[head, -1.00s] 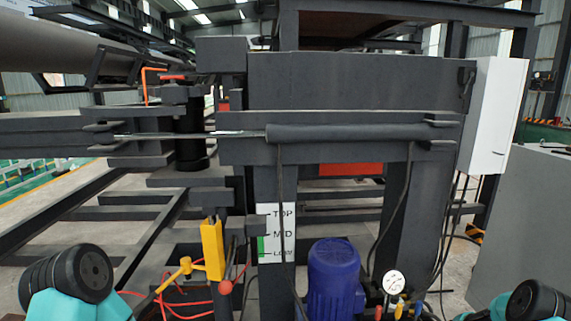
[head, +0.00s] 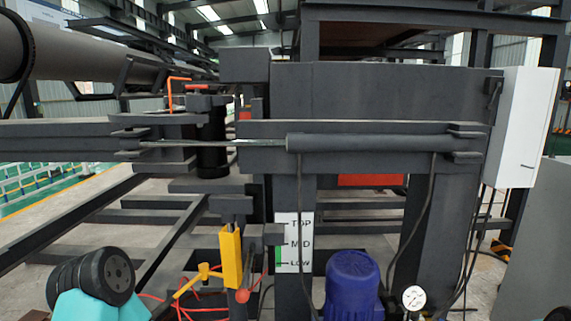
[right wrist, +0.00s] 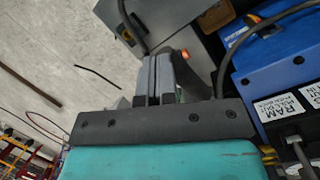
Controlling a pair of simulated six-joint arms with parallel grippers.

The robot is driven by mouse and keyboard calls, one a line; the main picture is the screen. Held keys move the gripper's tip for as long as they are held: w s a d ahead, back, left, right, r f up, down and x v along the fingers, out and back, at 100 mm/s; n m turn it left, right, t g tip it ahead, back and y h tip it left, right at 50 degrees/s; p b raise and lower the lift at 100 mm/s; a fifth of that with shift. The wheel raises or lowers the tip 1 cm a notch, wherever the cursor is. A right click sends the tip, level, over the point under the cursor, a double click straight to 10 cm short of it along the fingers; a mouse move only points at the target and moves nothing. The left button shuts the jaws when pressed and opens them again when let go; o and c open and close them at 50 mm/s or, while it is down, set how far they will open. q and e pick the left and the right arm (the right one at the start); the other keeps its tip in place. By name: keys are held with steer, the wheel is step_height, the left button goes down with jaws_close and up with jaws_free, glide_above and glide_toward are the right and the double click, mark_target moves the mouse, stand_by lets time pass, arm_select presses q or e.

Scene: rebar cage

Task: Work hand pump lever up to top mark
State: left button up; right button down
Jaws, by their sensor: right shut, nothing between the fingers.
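The scale plate (head: 294,255) with TOP, MID and LOW marks is on the frame in the head view, with a green strip at its left edge between about MID and LOW. Left of it stands a yellow upright piece (head: 231,257). A red ball knob (head: 242,296) is low beside it, below the LOW mark; it may be the lever's end. A yellow handle (head: 197,278) sticks out to the left. My right gripper (right wrist: 161,82) is shut and empty in the right wrist view, apart from the pump parts.
A blue motor (head: 352,285) and a round pressure gauge (head: 413,298) stand right of the scale. Hoses hang from the cylinder (head: 370,143). In the right wrist view, a blue box (right wrist: 275,70) with labels lies right of the fingers and open floor (right wrist: 60,60) left.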

steer(key=shift+s+f, duration=0.2)
steer(key=shift+f, duration=0.3)
steer(key=shift+s+f, duration=0.2)
steer(key=shift+f, duration=0.6)
steer(key=shift+s+f, duration=0.15)
steer(key=shift+f, duration=0.5)
steer(key=shift+s+f, duration=0.1)
steer(key=shift+f, duration=0.5)
